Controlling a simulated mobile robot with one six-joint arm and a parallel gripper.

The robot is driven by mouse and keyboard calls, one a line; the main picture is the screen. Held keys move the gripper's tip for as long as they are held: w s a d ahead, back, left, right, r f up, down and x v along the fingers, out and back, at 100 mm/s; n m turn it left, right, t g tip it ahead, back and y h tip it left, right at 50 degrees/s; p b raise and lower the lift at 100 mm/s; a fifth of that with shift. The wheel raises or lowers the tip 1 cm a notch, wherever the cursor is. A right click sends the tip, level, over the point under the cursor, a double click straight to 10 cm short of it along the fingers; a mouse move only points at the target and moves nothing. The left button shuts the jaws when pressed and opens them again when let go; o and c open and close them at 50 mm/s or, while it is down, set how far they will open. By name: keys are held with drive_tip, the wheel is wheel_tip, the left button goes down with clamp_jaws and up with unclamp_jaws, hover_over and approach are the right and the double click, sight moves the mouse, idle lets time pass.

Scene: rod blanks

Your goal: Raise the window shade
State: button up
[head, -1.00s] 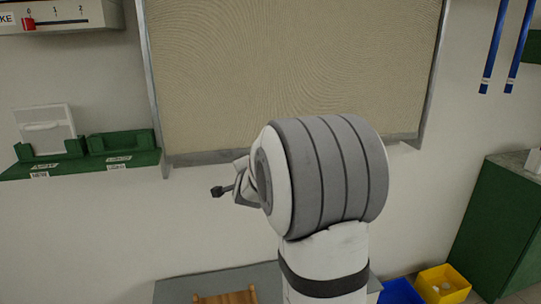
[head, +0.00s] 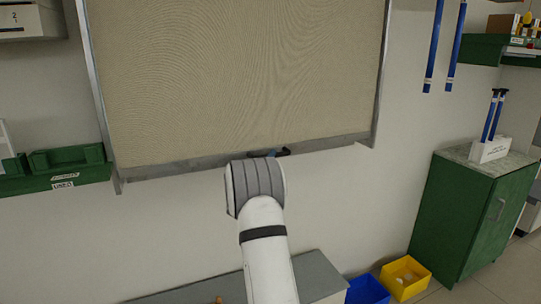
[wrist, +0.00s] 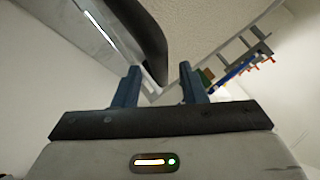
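The beige window shade (head: 235,70) hangs lowered in a grey frame, with a grey bar (head: 180,168) along its bottom edge. My gripper (head: 270,154) is at the middle of this bar, mostly hidden behind my own arm. A small dark part (head: 284,152) shows beside it, probably a handle on the bar. In the wrist view my gripper (wrist: 160,68) has its two blue fingers apart. A dark curved piece (wrist: 150,40), probably the same handle, reaches between them, nearer the left finger. A clear gap shows on its right; contact with the left finger cannot be told.
A grey bench top (head: 300,275) lies below the shade. Blue (head: 367,291) and yellow (head: 405,278) bins stand on the floor to its right. A green cabinet (head: 465,215) stands further right, and a green wall shelf (head: 65,175) is at left.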

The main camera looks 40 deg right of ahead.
drive_tip(key=shift+x, duration=1.15)
clamp_jaws()
drive_tip(key=shift+w, duration=0.1)
